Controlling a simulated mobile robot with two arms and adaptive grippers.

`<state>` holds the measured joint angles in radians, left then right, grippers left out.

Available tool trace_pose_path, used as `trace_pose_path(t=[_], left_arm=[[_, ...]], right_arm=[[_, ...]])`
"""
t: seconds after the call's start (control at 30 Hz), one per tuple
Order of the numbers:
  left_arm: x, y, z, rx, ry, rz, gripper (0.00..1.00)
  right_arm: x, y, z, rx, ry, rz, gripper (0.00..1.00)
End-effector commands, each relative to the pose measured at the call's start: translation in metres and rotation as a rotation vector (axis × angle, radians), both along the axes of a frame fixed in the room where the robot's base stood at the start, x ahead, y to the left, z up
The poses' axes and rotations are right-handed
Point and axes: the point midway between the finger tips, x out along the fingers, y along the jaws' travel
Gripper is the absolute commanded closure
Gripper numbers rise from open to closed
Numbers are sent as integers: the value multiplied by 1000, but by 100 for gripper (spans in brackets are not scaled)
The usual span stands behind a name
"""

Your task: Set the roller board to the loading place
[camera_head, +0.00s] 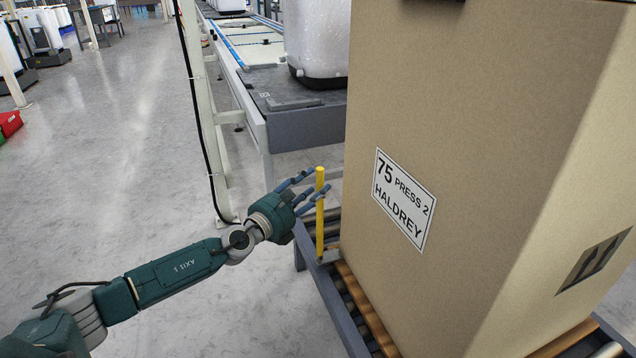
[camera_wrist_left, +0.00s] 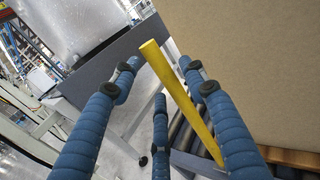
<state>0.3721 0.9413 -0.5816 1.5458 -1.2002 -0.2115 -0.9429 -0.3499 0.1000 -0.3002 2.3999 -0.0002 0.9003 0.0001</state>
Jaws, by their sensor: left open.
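The roller board (camera_head: 335,308) is a dark grey frame with rollers, at the lower middle of the head view. Its rollers also show in the left wrist view (camera_wrist_left: 182,132). My left gripper (camera_head: 312,190) is open, with blue fingers spread about the handle. In the left wrist view the handle (camera_wrist_left: 180,95) rises tilted between the fingers; I cannot tell whether they touch it. A large cardboard box (camera_head: 480,140) labelled "75 PRESS 2 HALDREY" stands on wooden slats (camera_head: 365,310) on the rollers, hiding most of the board. My right gripper is out of view.
A conveyor line with a dark grey end (camera_head: 305,128) stands behind the handle and carries a white wrapped load (camera_head: 316,45). A pale post (camera_head: 200,110) with a black cable stands left of it. Red crates (camera_head: 10,123) lie far left.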

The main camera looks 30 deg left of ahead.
Motion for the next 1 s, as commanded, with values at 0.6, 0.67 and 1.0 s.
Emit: trace_pose_path(t=[0.6, 0.67, 1.0], left_arm=[[30, -4, 0, -1, 0, -1, 58], [30, -4, 0, -1, 0, -1, 70], [30, -4, -1, -1, 0, 0, 100]], right_arm=[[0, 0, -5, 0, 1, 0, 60], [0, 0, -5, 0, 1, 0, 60], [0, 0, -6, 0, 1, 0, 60]])
